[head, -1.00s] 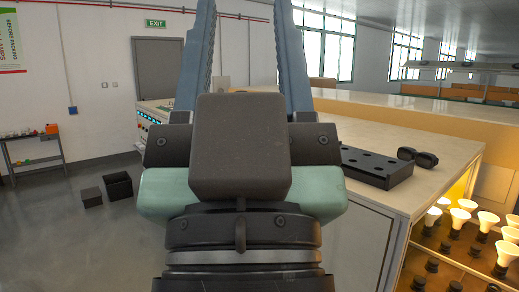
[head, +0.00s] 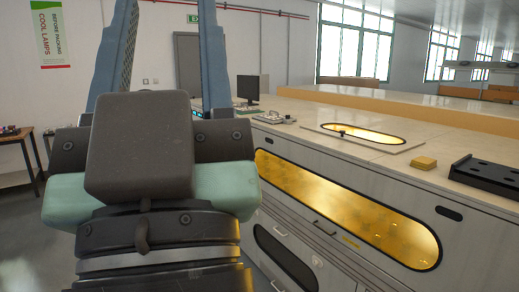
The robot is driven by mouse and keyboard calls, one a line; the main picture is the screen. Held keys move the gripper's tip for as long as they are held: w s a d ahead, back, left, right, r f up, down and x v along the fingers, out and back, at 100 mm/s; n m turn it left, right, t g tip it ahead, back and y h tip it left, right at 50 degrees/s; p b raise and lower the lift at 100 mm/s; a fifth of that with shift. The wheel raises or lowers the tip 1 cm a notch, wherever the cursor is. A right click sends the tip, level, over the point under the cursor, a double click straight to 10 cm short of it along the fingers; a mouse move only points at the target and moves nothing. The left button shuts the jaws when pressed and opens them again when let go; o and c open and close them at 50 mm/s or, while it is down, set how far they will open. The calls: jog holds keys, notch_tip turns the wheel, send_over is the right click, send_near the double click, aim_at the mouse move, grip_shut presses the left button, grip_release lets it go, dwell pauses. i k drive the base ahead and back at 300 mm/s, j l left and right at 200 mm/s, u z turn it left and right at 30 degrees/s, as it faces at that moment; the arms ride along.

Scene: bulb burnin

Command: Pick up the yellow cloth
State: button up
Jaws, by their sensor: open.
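A small, folded-looking yellow cloth (head: 424,163) lies on the pale bench top (head: 385,170) at the right of the head view, just left of a black rack. My gripper (head: 166,20) fills the left of the view, with its two long blue-grey fingers standing upright and wide apart. It is open, with nothing seen between the fingers. It is well to the left of the cloth and apart from it. The very ends of the fingers are cut off by the top edge.
The black rack (head: 488,176) stands on the bench at the right edge. A lid with a glowing yellow window (head: 362,133) is set in the top. The bench front has a long amber window (head: 345,205). A monitor (head: 248,88) is farther back. Bare bench surrounds the cloth.

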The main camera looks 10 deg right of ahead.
aim_at(423, 163)
jog(key=i+j+u, duration=0.2)
jog(key=i, duration=0.3)
jog(key=i+j+u, duration=0.2)
jog(key=i, duration=0.3)
jog(key=i+j+u, duration=0.2)
jog(key=i, duration=0.3)
jog(key=i+l+z, duration=0.1)
jog(key=i+z, duration=0.85)
jog(key=i+j+z, duration=0.25)
jog(key=i+z, duration=0.45)
jog(key=z, duration=0.2)
jog(key=i+z, duration=0.2)
jog(key=z, duration=0.2)
jog(key=i+j+z, duration=0.15)
jog(key=z, duration=0.3)
jog(key=i+j+z, duration=0.2)
jog(key=z, duration=0.2)
jog(key=i+j+z, duration=0.7)
jog(key=i, duration=0.2)
jog(key=i+j+z, duration=0.35)
jog(key=i+j, duration=0.05)
